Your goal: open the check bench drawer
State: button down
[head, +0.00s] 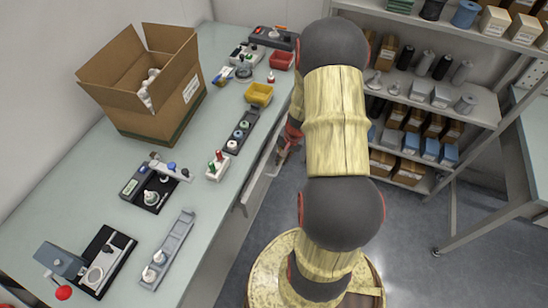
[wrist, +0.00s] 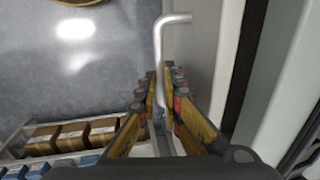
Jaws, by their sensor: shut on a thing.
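The drawer handle (wrist: 158,42) is a bent, pale metal bar in the wrist view. My gripper (wrist: 163,88) has its yellow and dark fingers closed on either side of the bar, holding it. A light drawer front (wrist: 226,45) is just right of the handle, with a dark strip beside it. In the head view my gripper (head: 285,147) is low at the right side of the check bench (head: 215,205), partly hidden behind my arm. A pale drawer front (head: 262,175) shows under the bench edge there. I cannot tell how far the drawer is out.
The bench top holds an open cardboard box (head: 150,90), a yellow bin (head: 259,94), a red bin (head: 281,60) and several trays and fixtures. A shelf rack (head: 455,100) stands to the right. Grey floor (head: 415,235) is clear between bench and rack.

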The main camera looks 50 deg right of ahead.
jog(key=s+d+b, duration=0.1)
jog(key=s+d, duration=0.3)
jog(key=s, duration=0.6)
jog(key=s+d+b, duration=0.2)
jog(key=s+d, duration=0.2)
jog(key=s, duration=0.6)
jog(key=shift+s+d, duration=0.15)
jog(key=c, duration=1.9)
grip_release()
jog(key=shift+r, duration=0.1)
jog(key=r, duration=0.3)
jog(key=s+r, duration=0.1)
jog(key=r, duration=0.3)
jog(key=s+d+r, duration=0.1)
jog(key=r, duration=0.3)
jog(key=shift+r, duration=0.25)
